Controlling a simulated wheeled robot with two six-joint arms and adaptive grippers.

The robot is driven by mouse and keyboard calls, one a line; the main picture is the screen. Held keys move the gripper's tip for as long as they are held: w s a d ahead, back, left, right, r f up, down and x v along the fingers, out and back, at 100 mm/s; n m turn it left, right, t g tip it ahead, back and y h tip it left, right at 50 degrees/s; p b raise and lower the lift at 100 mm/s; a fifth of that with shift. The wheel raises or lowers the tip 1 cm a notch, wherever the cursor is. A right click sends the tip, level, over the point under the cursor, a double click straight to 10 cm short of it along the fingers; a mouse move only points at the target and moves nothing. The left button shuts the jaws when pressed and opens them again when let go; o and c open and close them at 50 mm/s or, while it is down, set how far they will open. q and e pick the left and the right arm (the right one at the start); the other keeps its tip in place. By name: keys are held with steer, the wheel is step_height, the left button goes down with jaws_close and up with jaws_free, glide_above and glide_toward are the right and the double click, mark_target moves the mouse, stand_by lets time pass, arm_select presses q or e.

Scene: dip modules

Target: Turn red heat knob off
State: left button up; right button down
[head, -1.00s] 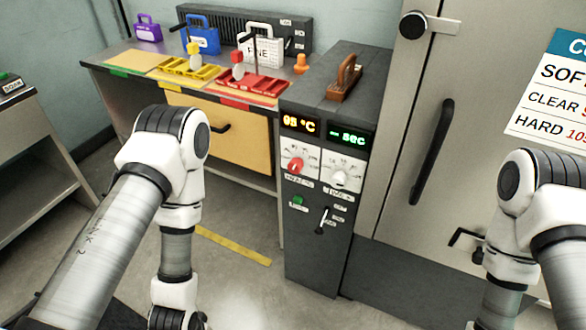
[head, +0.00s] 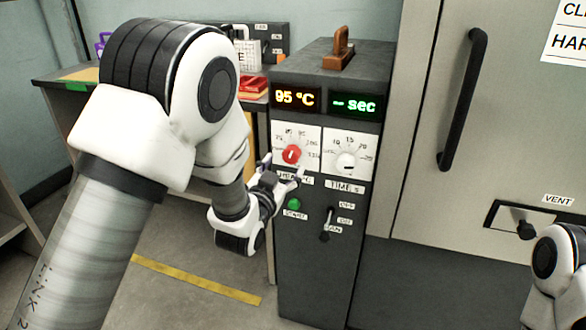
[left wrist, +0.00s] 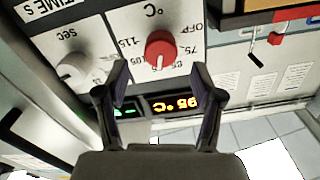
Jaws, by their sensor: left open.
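The red heat knob (head: 291,154) is on a white dial plate on the front of the dark control cabinet. It also shows in the left wrist view (left wrist: 160,46), upside down, between and beyond my fingertips. Its exact pointer setting is too small to tell. The temperature display (head: 296,98) above it reads 95 °C in orange. My left gripper (head: 283,169) is open and empty in front of the panel, just below the knob in the head view. Its two fingers also show in the left wrist view (left wrist: 159,75), apart from the knob. My right gripper is out of view.
The white time knob (head: 346,162) sits close to the right of the heat knob. A tall grey door with a black handle (head: 463,98) stands at the right.

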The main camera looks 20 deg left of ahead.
mark_target(290, 158)
arm_select(q)
steer(key=w, duration=0.6)
steer(key=shift+f, duration=0.1)
steer(key=c, duration=1.1)
steer(key=shift+n, duration=0.3)
steer(key=shift+c, duration=0.2)
steer(key=n+p, duration=0.1)
steer(key=n, duration=0.4)
steer(key=shift+d, duration=0.1)
steer(key=n+p, duration=0.2)
steer(key=n, duration=0.4)
steer(key=shift+n, duration=0.3)
steer(key=n+p, duration=0.2)
steer(key=n, duration=0.4)
steer(key=n+p, duration=0.1)
steer(key=n, duration=0.4)
steer(key=shift+n, duration=0.3)
